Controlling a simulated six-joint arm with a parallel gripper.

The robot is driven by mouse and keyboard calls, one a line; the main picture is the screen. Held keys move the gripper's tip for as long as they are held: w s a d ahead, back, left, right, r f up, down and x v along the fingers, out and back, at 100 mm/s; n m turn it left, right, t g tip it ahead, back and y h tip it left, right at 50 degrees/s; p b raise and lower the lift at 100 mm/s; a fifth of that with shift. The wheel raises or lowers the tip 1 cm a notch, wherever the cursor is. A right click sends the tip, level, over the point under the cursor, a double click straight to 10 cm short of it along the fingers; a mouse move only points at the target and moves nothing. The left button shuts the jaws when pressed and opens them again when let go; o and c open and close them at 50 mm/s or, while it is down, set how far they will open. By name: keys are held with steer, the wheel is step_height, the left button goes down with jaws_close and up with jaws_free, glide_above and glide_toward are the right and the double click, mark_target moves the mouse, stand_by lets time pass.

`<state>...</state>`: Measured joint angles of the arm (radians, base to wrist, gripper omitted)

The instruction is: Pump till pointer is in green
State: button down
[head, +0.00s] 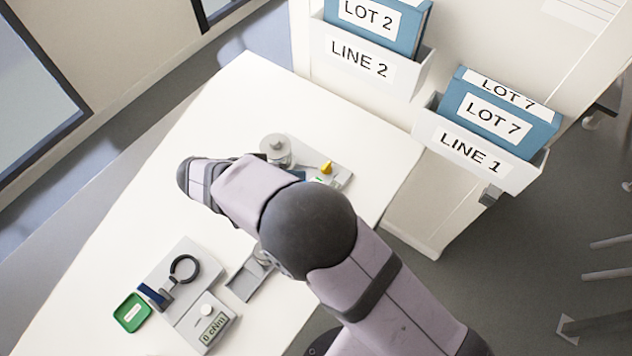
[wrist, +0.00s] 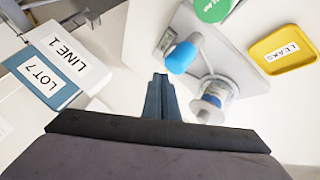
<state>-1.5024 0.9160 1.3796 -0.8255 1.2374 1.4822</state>
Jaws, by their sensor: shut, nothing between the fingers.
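In the head view, a grey station (head: 340,176) stands at the table's far end, partly behind my arm. A round grey part (head: 275,149), a small yellow cone (head: 326,168) and a bit of green show on it. In the wrist view, a rounded blue knob (wrist: 181,57) on a pale stem stands on a grey plate (wrist: 206,35). Beside it is a clear jar-like part (wrist: 213,100) with blue inside. My gripper (wrist: 160,76) is shut and empty, its tips just left of and below the blue knob, seemingly apart from it. I cannot make out a pointer.
A yellow tray marked LEAKS (wrist: 284,49) and a green round part (wrist: 212,8) lie near the plate. Nearer on the table are a device with a display (head: 213,329) and a green tray (head: 132,312). A LINE 1 holder (head: 480,150) stands beyond the table's right edge.

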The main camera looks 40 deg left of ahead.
steer(key=shift+f+b, duration=1.6)
steer(key=shift+b, duration=0.1)
stand_by(1.8)
steer(key=shift+r, duration=0.15)
steer(key=shift+r+p, duration=0.45)
steer(key=shift+r, duration=1.05)
step_height(320, 180, up, 6)
steer(key=p, duration=0.3)
stand_by(0.4)
